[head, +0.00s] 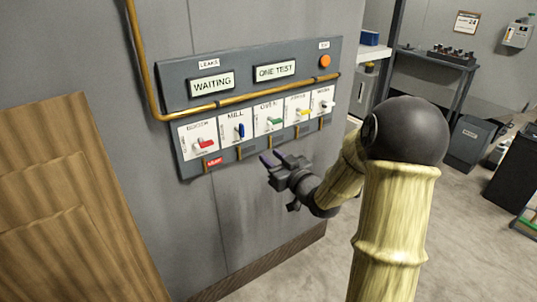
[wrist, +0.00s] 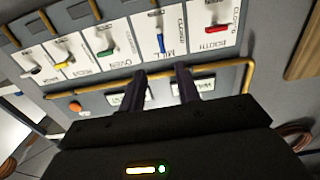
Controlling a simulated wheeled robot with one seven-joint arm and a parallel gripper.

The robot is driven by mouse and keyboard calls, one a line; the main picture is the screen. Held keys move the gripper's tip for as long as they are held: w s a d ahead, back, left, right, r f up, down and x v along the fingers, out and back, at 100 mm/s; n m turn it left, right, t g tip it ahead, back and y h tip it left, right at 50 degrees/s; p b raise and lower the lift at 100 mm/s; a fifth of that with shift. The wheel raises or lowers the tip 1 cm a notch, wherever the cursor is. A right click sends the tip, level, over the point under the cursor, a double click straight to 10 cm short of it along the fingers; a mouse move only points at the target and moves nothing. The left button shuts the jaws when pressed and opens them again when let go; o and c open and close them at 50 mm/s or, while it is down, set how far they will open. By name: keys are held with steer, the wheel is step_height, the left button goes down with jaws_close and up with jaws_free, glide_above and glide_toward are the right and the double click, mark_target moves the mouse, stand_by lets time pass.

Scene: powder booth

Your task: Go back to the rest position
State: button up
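My gripper (head: 271,159) is just in front of the lower edge of a grey wall panel in the head view, below the mill and oven switches. In the wrist view its two dark fingers (wrist: 163,88) are apart with nothing between them.
A brass pipe (head: 142,60) runs down the wall and across the panel. A wooden door-like board (head: 70,210) stands at the left. Open floor (head: 465,240) lies right, with a bench (head: 440,62) behind.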

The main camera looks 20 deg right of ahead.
steer(key=s+a+f+m+g+h, duration=0.1)
steer(key=s+a+f+g+h, duration=0.1)
steer(key=s+f+g, duration=0.45)
steer(key=s+a+f+m+g+h, duration=0.1)
steer(key=s+m+g+h, duration=0.15)
steer(key=s, duration=0.65)
steer(key=s+a+f+g+h, duration=0.1)
steer(key=s+a+f+g, duration=0.1)
steer(key=s+f+g, duration=0.45)
steer(key=s+r+p, duration=0.3)
steer(key=r+p, duration=1.4)
steer(key=r, duration=0.3)
steer(key=shift+r+t+p, duration=0.15)
steer(key=shift+t+p, duration=0.25)
steer(key=shift+t, duration=0.05)
steer(key=shift+a, duration=0.1)
